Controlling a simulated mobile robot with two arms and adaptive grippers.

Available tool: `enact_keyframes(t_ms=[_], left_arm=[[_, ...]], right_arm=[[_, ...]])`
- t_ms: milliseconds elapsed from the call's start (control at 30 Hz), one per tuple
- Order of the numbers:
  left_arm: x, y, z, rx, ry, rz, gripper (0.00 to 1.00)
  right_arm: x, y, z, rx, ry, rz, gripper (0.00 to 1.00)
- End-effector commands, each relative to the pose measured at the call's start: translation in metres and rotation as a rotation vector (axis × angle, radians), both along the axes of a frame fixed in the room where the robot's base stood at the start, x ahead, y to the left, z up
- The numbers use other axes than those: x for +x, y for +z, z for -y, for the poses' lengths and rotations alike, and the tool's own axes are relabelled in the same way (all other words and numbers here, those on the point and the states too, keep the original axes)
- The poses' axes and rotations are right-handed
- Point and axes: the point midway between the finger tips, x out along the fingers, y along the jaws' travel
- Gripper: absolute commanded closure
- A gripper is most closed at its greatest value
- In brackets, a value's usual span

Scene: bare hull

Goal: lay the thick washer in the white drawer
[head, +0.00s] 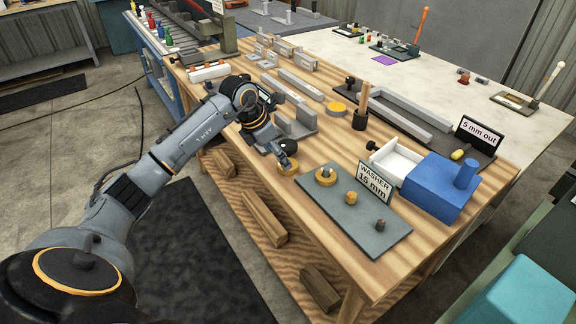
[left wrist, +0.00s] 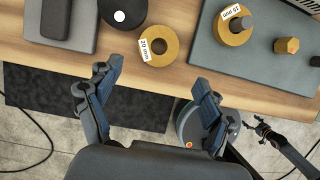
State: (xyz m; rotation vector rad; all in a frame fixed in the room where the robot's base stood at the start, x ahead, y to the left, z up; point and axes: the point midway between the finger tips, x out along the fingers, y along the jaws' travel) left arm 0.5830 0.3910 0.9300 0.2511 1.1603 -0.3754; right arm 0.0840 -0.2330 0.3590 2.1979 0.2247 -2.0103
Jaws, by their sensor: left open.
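The thick washer is a brass-coloured ring tagged 20 mm (left wrist: 158,45), lying flat on the wooden bench near its front edge. In the head view the ring (head: 287,168) is just below my left gripper (head: 284,152). In the left wrist view the open, empty fingers (left wrist: 157,78) stand apart, with the ring ahead of the gap. A second ring tagged 15 mm (left wrist: 233,25) sits around a post on a grey plate (head: 355,222). The white drawer (head: 396,160) is pulled out of a blue housing (head: 438,188) and looks empty. My right gripper is not in view.
A sign reading WASHER 15 mm (head: 374,182) stands on the plate, between the rings and the drawer. Brass and dark pegs stand on the plate. A wooden-handled tool (head: 362,108) stands behind. Grey metal blocks (head: 292,128) are beside my left arm.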

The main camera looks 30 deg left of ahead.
Motion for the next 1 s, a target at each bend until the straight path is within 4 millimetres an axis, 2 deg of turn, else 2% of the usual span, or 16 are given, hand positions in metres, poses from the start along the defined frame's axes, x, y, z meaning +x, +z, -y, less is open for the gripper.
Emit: enact_keyframes(t_ms=[133,400,667,700,900,1000], left_arm=[[0.007,-0.009,0.002,-0.003,0.002,-0.003,0.19],[0.026,-0.042,0.006,-0.002,0.0,-0.002,0.19],[0.027,-0.047,0.006,0.0,0.0,0.0,0.19],[0.027,-0.047,0.006,0.0,0.0,0.0,0.21],[0.027,-0.047,0.006,0.0,0.0,0.0,0.62],[0.027,-0.047,0.006,0.0,0.0,0.0,0.79]], right_arm=[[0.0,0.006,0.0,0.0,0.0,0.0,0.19],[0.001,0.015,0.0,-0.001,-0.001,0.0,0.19],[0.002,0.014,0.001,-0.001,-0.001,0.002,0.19],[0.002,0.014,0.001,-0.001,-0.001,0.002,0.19],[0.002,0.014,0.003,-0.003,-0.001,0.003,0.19],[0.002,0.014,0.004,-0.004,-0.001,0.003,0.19]])
